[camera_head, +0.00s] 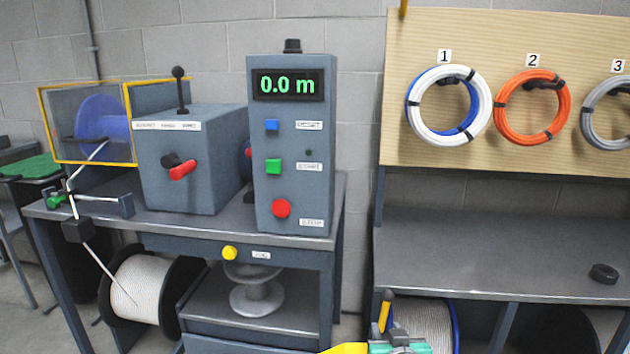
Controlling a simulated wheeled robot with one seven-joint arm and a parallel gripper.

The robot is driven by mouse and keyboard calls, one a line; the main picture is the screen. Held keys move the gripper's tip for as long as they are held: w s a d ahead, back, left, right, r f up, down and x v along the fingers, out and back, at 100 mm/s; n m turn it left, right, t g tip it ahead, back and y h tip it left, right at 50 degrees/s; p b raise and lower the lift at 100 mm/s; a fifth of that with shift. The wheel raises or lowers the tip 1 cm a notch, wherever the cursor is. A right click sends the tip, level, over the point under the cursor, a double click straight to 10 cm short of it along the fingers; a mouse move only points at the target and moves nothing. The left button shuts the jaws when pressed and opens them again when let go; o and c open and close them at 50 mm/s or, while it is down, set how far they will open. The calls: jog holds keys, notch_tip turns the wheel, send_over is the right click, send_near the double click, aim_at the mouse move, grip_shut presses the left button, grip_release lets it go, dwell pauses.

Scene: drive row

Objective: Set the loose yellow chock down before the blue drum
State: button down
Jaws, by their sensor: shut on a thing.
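My gripper (400,346) shows only in part at the bottom edge, as teal and grey pieces. It is shut on a yellow thing, which I take for the yellow chock (345,349); most of it is cut off by the frame's edge. A short yellow upright piece with a dark tip (384,311) rises just behind the gripper; I cannot tell whether it belongs to the chock. A drum with a blue rim (456,328) and pale cable stands under the right bench, beyond the gripper. Its lower part is out of frame. The floor before it is not visible.
A blue reel (100,124) sits behind a yellow-framed guard on the left bench (215,226). A black-rimmed drum (181,277) stands under that bench. Cable coils hang on the board (510,50).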

notch_tip(320, 180, up, 29)
jog(key=m+h+p, duration=0.3)
jog(key=h+p, duration=0.1)
jog(key=p, duration=2.5)
jog(key=s+a+f+n+y, duration=0.25)
jog(key=a+n+y, duration=0.45)
jog(key=a, duration=0.6)
jog(key=w+d+r+m+h, duration=0.1)
jog(key=d+r+m, duration=0.1)
jog(key=d, duration=0.4)
jog(key=w+d+r+m+h, duration=0.1)
jog(key=d+r, duration=0.1)
jog(key=d, duration=0.5)
jog(key=shift+w+r+m+h, duration=0.2)
jog(key=shift+w+m+h, duration=0.05)
jog(key=shift+m+h, duration=0.15)
